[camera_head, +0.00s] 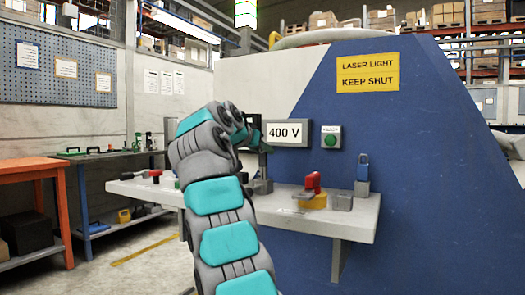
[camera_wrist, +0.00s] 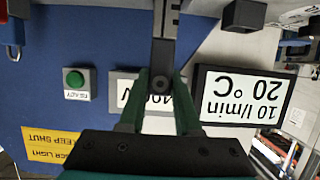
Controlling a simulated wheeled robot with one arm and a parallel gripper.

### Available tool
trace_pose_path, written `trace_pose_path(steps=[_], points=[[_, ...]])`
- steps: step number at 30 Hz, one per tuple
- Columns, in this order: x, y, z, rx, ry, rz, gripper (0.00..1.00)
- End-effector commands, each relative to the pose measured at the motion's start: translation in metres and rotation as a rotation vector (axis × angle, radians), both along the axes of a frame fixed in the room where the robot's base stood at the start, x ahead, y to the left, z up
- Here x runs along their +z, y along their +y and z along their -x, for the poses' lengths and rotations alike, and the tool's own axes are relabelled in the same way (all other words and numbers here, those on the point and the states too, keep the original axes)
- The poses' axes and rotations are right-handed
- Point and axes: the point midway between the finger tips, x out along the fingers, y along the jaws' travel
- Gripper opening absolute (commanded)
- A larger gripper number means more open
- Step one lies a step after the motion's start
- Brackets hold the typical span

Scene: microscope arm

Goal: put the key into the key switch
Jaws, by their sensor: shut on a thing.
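My gripper (camera_wrist: 163,82) is shut on a dark key (camera_wrist: 162,50) in the wrist view. The key's round end with a hole sits between the green fingers and its shank points to the top of the picture, which is downward here. A light grey metal part shows at the top edge; I cannot tell whether it belongs to the key. In the head view my gripper (camera_head: 258,138) is partly hidden by my arm. A dark upright piece (camera_head: 264,162) shows below it, above a small grey block (camera_head: 262,186) on the shelf. I cannot tell which piece is the key switch.
Behind are a 400 V display (camera_head: 286,133) and a green button (camera_head: 331,140) on the blue and white housing (camera_head: 420,150). An orange bench (camera_head: 35,168) stands at left.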

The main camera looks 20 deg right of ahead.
Motion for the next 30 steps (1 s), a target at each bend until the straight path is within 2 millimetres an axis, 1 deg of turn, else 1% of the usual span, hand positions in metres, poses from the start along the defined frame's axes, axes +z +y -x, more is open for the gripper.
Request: trace_pose_path(steps=[30], points=[[-0.024,0.0,0.0,0.0,0.0,0.0,0.0]])
